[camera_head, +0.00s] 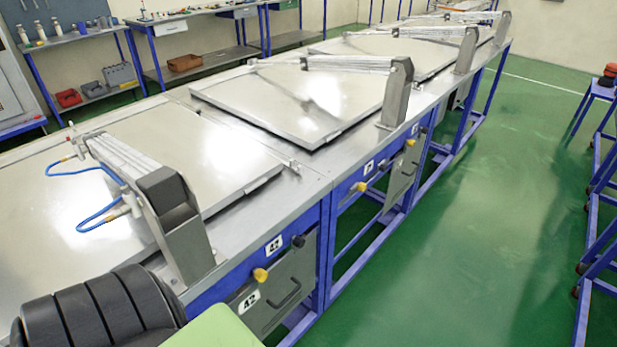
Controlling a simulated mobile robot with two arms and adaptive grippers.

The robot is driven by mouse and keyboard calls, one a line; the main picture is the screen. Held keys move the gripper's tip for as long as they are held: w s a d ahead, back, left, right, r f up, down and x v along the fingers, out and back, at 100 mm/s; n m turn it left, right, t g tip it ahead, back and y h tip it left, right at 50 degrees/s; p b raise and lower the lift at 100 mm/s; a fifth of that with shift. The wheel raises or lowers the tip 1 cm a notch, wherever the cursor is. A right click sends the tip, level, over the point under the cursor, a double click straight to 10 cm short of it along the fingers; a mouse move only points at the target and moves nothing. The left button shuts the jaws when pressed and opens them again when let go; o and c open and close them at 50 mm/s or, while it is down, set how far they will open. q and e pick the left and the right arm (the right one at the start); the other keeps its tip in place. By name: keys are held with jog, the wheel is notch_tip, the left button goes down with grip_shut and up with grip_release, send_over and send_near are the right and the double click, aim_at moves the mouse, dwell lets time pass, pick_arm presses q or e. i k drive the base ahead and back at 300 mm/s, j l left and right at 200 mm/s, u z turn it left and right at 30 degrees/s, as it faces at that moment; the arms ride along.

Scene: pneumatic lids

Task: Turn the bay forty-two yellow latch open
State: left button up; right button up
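The bay forty-two yellow latch (260,275) is a small yellow knob on the blue front of the nearest bench bay. It sits between a white "42" label (273,245) on the blue rail above and another "42" label (249,302) on the grey drawer front below. A black knob (298,241) is on the rail to its right. The drawer (282,290) looks shut and has a dark handle. The latch's exact turn is too small to tell. Neither gripper is in view.
Bay forty-two's lid (190,160) lies flat, with a grey bracket (185,235) at its front corner. A second yellow latch (361,187) is on the bay farther right. The green floor (460,240) in front is clear. Blue stands (595,220) are at the right edge.

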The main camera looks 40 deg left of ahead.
aim_at(260, 275)
jog(key=i+u, duration=0.1)
jog(key=i, duration=0.45)
jog(key=i+l+u, duration=0.15)
jog(key=i, duration=0.45)
jog(key=i+l+u, duration=0.1)
jog(key=i, duration=0.45)
jog(key=u, duration=2.15)
jog(key=l, duration=0.1)
